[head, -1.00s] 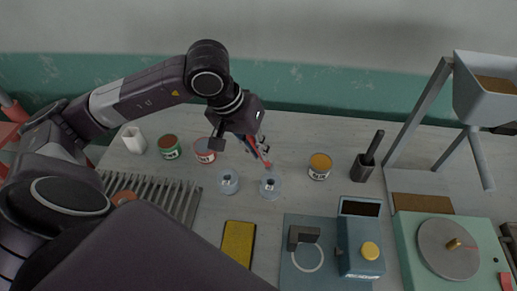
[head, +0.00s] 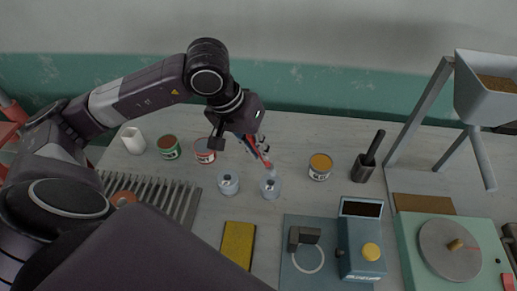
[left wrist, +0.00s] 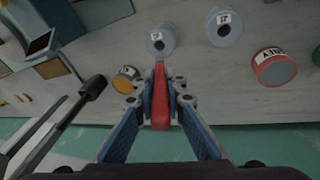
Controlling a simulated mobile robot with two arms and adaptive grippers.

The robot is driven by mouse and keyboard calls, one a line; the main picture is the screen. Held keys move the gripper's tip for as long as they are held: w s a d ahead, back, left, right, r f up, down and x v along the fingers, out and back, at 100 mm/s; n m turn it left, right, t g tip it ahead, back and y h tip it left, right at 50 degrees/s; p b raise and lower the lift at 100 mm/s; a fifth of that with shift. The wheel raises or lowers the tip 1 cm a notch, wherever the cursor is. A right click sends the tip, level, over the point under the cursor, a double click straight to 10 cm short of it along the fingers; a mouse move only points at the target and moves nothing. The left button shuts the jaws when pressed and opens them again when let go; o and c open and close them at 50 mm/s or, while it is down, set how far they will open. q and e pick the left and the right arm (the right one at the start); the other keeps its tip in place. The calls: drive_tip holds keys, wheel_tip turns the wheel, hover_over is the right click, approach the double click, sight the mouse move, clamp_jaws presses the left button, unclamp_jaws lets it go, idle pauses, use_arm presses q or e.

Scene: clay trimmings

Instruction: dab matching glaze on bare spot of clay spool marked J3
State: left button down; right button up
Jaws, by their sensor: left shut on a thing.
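My left gripper (head: 258,145) is shut on a red-handled tool (left wrist: 160,98), which looks like a brush. The tool slants down, with its tip close to the right-hand clay spool (head: 270,187); I cannot tell whether they touch. This grey-blue spool (left wrist: 160,40) and a second spool (head: 228,184) to its left stand on the table. The second also shows in the wrist view (left wrist: 223,27). Their labels are too small to read surely, and no bare spot can be made out. Glaze cans stand near: green (head: 169,147), red (head: 205,151) marked GREY in the wrist view, and yellow-orange (head: 320,166).
A ribbed rack (head: 180,200) is at left, with a white cup (head: 133,139) behind it. A yellow pad (head: 238,243) lies in front. At right are a dark holder (head: 362,172), a blue device (head: 361,247), a green turntable unit (head: 410,230) and a hopper stand (head: 420,105).

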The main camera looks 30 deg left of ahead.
idle(0.3)
use_arm(q)
drive_tip(key=shift+r+p, duration=1.4)
drive_tip(key=shift+r, duration=1.6)
